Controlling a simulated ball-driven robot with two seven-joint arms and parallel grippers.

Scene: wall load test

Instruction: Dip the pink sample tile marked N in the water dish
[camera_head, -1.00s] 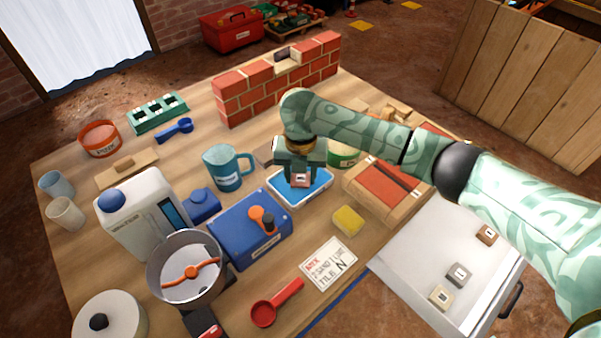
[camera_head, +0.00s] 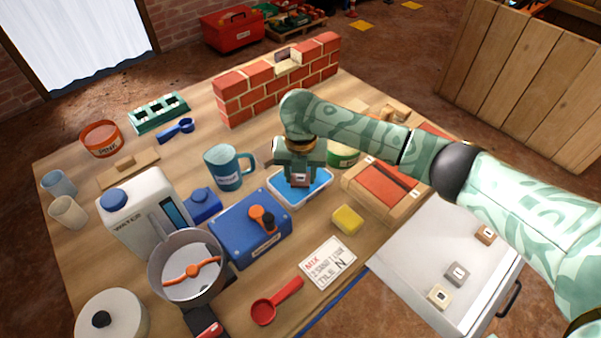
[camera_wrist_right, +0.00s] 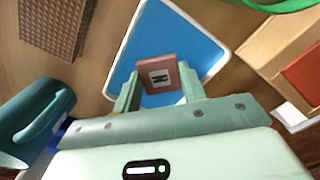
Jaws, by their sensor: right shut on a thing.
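The water dish (camera_head: 297,206) is a white-rimmed tray of blue water on the table, right of the teal mug. My right gripper (camera_head: 300,174) points down over it, shut on the pink tile (camera_head: 300,182). In the right wrist view the tile (camera_wrist_right: 161,76) sits between the two fingers, with a dark letter on a pale square, seen sideways and consistent with N. The blue water (camera_wrist_right: 184,35) lies behind it. I cannot tell whether the tile's lower edge touches the water. My left gripper is not in view.
The teal mug (camera_head: 224,168) stands close left of the dish, and a green-and-white tub (camera_head: 344,157) close behind right. A yellow sponge (camera_head: 347,220), a blue box (camera_head: 250,230) and a wooden box with a red top (camera_head: 385,187) stand near. The brick wall (camera_head: 280,82) is behind.

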